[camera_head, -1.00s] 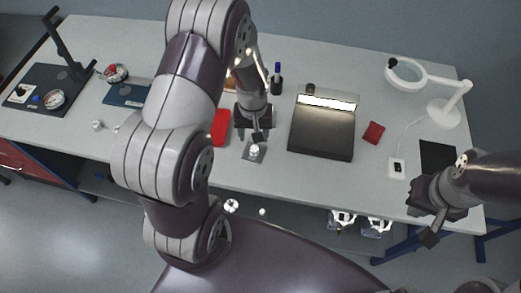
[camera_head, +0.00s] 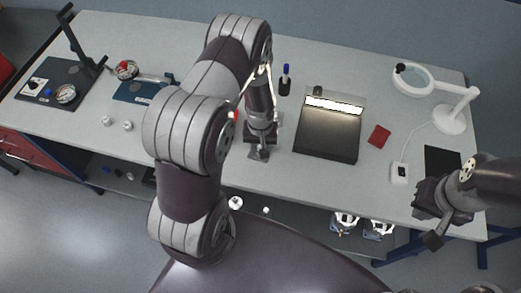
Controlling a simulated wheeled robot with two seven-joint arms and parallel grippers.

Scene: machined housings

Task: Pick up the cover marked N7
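No N7 mark is legible on any part, so I cannot tell which one is the cover. My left gripper (camera_head: 258,153) points down at the front middle of the bench, over a small dark square plate that it mostly hides. Whether its fingers hold anything is too small to tell. My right gripper (camera_head: 433,238) hangs at the bench's front right edge, with no part visible at its fingers; their opening is unclear. Two small pale round parts (camera_head: 107,120) (camera_head: 127,126) lie on the bench at left.
The bench (camera_head: 215,185) carries a dark panel with a bright strip (camera_head: 327,135), a red block (camera_head: 379,135), a ring lamp (camera_head: 453,120) and a black mat (camera_head: 442,161). Gauges (camera_head: 66,94) stand at left. Metal housings (camera_head: 345,222) sit below the front edge.

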